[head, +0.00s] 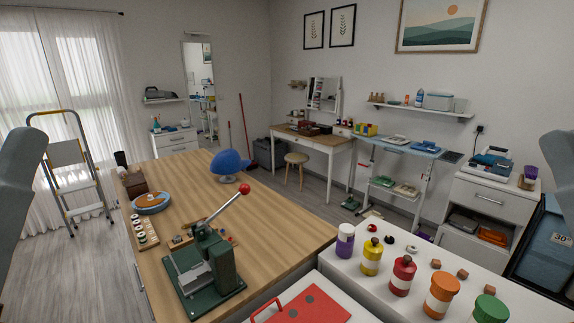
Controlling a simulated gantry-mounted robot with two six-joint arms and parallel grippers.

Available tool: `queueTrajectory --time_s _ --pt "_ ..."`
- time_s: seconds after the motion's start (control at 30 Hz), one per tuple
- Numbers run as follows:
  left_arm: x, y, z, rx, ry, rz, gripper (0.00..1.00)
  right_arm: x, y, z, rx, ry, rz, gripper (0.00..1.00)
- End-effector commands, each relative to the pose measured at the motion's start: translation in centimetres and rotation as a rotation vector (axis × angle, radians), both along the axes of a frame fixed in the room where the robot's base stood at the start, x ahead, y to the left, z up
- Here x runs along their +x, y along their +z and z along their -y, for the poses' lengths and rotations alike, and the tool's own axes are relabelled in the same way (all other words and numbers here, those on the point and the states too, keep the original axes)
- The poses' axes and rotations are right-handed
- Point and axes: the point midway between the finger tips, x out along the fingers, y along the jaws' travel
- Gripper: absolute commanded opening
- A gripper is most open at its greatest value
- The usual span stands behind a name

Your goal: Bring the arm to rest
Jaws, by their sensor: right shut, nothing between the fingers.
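A grey part of my left arm (18,185) shows at the left edge of the head view. A grey part of my right arm (560,165) shows at the right edge, beside the white cabinet and dark blue bin. Both arm parts are cut off by the picture's edges. No fingers of either gripper can be made out. I see nothing held.
A white counter (455,262) at front right holds several coloured jars. A stepladder (70,165) stands left. Grey floor is open beyond the workbench.

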Motion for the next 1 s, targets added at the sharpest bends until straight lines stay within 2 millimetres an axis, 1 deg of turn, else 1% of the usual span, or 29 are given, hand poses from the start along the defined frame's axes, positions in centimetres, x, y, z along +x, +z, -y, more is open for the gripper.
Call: queueTrajectory --time_s 0.03,0.17,0.2,0.27,0.3,0.37,0.4,0.47,0.5,0.57,0.6,0.7,0.8,0.83,0.9,1.0 --pt "0.0 4.2 0.3 -0.003 -0.02 0.0 0.43 0.0 4.1 0.0 0.0 0.0 -0.001 0.0" --pt "0.1 9.0 0.3 -0.004 -0.024 -0.002 0.43 -0.1 9.2 0.0 0.0 0.0 0.004 0.0" --pt "0.1 10.6 0.3 -0.005 -0.025 -0.002 0.43 -0.1 10.8 0.0 0.0 0.0 0.003 0.0" --pt "0.1 13.2 0.3 -0.005 -0.025 -0.003 0.43 -0.1 13.4 0.0 0.0 0.0 0.003 0.0" --pt "0.1 15.2 0.3 -0.006 -0.026 -0.003 0.43 -0.1 15.3 0.0 0.0 0.0 0.003 0.0" --pt "0.1 18.1 0.3 -0.006 -0.026 -0.003 0.43 -0.1 18.3 0.0 0.0 0.0 0.003 0.0" --pt "0.1 20.1 0.3 -0.006 -0.026 -0.003 0.43 -0.1 20.3 0.0 0.0 0.0 0.003 0.0" --pt "0.1 23.1 0.3 -0.006 -0.027 -0.004 0.43 -0.1 23.3 0.0 0.0 0.0 0.003 0.0" --pt "0.1 25.1 0.3 -0.006 -0.027 -0.004 0.43 -0.1 25.3 0.0 0.0 0.0 0.003 0.0" --pt "0.1 28.0 0.3 -0.006 -0.027 -0.004 0.43 -0.1 28.2 0.0 0.0 0.0 0.003 0.0" --pt "0.1 29.9 0.3 -0.006 -0.027 -0.004 0.43 -0.1 30.1 0.0 0.0 0.0 0.003 0.0" --pt "0.1 34.0 0.3 -0.006 -0.028 -0.005 0.43 -0.1 34.3 0.0 0.0 0.0 0.003 0.0" --pt "0.1 36.8 0.3 -0.006 -0.028 -0.005 0.43 -0.1 37.0 0.0 0.0 0.0 0.003 0.0" --pt "0.1 37.3 0.3 -0.006 -0.028 -0.005 0.43 -0.1 37.5 0.0 0.0 0.0 0.003 0.0" --pt "0.1 38.0 0.3 -0.006 -0.028 -0.005 0.43 -0.1 38.2 0.0 0.0 0.0 0.003 0.0" --pt "0.1 38.0 0.3 -0.006 -0.028 -0.005 0.43 -0.1 38.3 0.0 0.0 0.0 0.002 0.0"
